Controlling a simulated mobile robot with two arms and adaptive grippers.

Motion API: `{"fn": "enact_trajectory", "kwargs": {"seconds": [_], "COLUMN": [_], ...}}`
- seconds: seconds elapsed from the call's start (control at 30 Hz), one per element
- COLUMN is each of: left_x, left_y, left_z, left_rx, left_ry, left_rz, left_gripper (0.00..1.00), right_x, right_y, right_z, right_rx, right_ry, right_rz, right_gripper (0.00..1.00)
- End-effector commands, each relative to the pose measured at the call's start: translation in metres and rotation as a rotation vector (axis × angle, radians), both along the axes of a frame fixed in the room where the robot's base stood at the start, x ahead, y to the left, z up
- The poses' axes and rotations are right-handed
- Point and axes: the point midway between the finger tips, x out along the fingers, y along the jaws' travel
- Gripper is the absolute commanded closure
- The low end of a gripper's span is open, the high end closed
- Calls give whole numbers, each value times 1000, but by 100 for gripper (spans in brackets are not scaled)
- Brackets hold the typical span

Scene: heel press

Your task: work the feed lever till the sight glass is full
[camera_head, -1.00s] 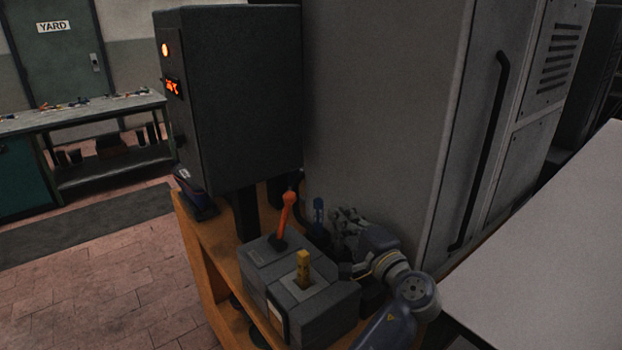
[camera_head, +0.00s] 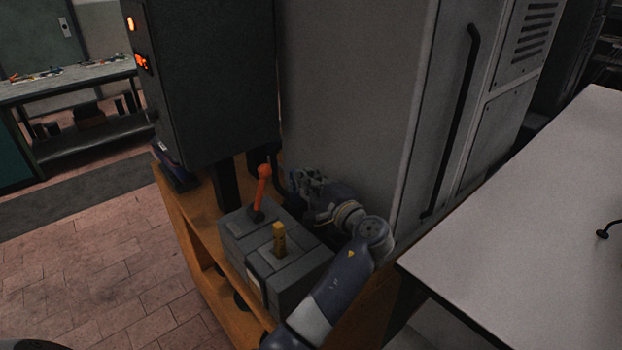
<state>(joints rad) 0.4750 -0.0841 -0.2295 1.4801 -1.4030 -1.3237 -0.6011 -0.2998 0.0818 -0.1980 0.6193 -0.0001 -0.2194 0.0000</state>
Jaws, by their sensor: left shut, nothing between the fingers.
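A grey box (camera_head: 290,270) stands on an orange-brown bench. An orange-red lever (camera_head: 262,188) rises from its back part and a short yellow lever (camera_head: 279,240) from its front part. I cannot tell which one is the feed lever. A pale panel edged in dark on the box's front side (camera_head: 254,276) may be the sight glass; its level cannot be read. My left gripper (camera_head: 298,182) is shut and empty, behind the box and to the right of the orange-red lever, apart from it. A blue lever seen earlier there is not clearly visible. My right gripper is not in view.
A dark cabinet (camera_head: 210,80) with glowing orange lights stands behind the box on the bench (camera_head: 185,225). A tall grey cabinet (camera_head: 350,110) is close behind my left gripper. A white table (camera_head: 530,210) lies to the right. The tiled floor at left is clear.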

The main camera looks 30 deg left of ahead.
Motion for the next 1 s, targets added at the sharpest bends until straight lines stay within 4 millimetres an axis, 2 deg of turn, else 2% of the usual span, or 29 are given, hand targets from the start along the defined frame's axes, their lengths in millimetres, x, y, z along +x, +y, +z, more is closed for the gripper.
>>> {"fn": "enact_trajectory", "kwargs": {"seconds": [0.03, 0.23, 0.3, 0.5, 0.7, 1.0], "left_x": [6, 28, 15, -5, -12, -12], "left_y": [12, 49, 48, 51, 52, 53], "left_z": [5, 3, 5, 7, 7, 6], "left_rx": [2, 2, -1, -1, -1, -2], "left_ry": [0, 1, 1, 0, 0, -1], "left_rz": [4, 3, -1, 0, 0, 0], "left_gripper": [100, 100, 100, 100, 100, 100], "right_x": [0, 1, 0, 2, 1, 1], "right_y": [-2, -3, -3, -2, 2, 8], "right_z": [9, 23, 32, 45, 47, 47], "right_rx": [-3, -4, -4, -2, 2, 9], "right_ry": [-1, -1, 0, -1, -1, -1], "right_rz": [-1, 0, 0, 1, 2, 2], "right_gripper": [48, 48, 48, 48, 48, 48]}}
